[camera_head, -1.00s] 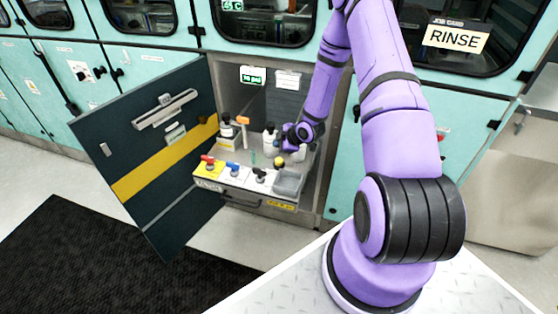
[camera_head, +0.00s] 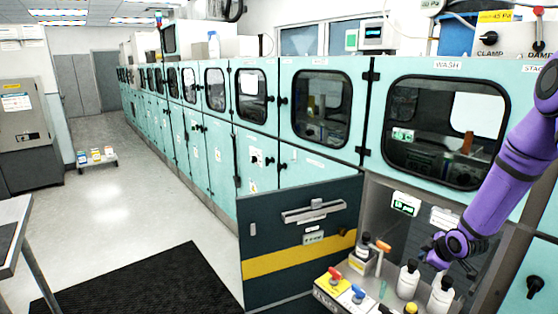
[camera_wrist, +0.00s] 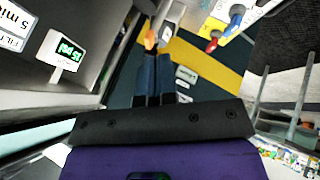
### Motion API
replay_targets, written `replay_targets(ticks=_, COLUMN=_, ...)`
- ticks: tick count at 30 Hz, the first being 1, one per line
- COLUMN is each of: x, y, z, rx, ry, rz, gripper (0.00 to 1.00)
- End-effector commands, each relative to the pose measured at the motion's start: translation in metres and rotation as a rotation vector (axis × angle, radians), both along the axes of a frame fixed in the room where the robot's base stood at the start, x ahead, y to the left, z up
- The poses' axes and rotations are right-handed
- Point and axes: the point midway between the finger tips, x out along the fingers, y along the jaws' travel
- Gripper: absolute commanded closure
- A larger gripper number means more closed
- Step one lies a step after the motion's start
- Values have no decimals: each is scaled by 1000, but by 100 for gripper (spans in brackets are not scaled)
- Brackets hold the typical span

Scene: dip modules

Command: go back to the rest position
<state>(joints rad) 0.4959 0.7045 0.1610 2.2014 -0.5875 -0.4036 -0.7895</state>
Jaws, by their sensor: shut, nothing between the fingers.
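My purple arm comes in from the right edge of the head view. My gripper (camera_head: 431,257) is at the open cabinet, just above and beside the white bottles, and looks empty. In the wrist view its two dark blue fingers (camera_wrist: 154,72) lie close together with nothing seen between them. An orange-topped item (camera_wrist: 150,38) shows just beyond the fingertips there; I cannot tell how far off it is.
The open dark cabinet door (camera_head: 300,243) with a yellow stripe stands left of my gripper. A black mat (camera_head: 150,285) lies on the floor at left.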

Motion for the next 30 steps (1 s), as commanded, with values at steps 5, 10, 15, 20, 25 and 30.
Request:
replay_targets(ticks=5, x=-6, y=8, z=65, rx=-26, ry=29, rz=-89, gripper=100)
replay_targets(ticks=10, x=-21, y=18, z=120, rx=-34, ry=53, rz=-186, gripper=100)
replay_targets(ticks=15, x=-43, y=31, z=172, rx=-24, ry=70, rz=-288, gripper=100)
replay_targets(ticks=20, x=-70, y=46, z=218, rx=0, ry=79, rz=-384, gripper=100)
replay_targets(ticks=25, x=-105, y=64, z=260, rx=42, ry=88, rz=-483, gripper=100)
replay_targets(ticks=30, x=-146, y=82, z=296, rx=98, ry=97, rz=-577, gripper=100)
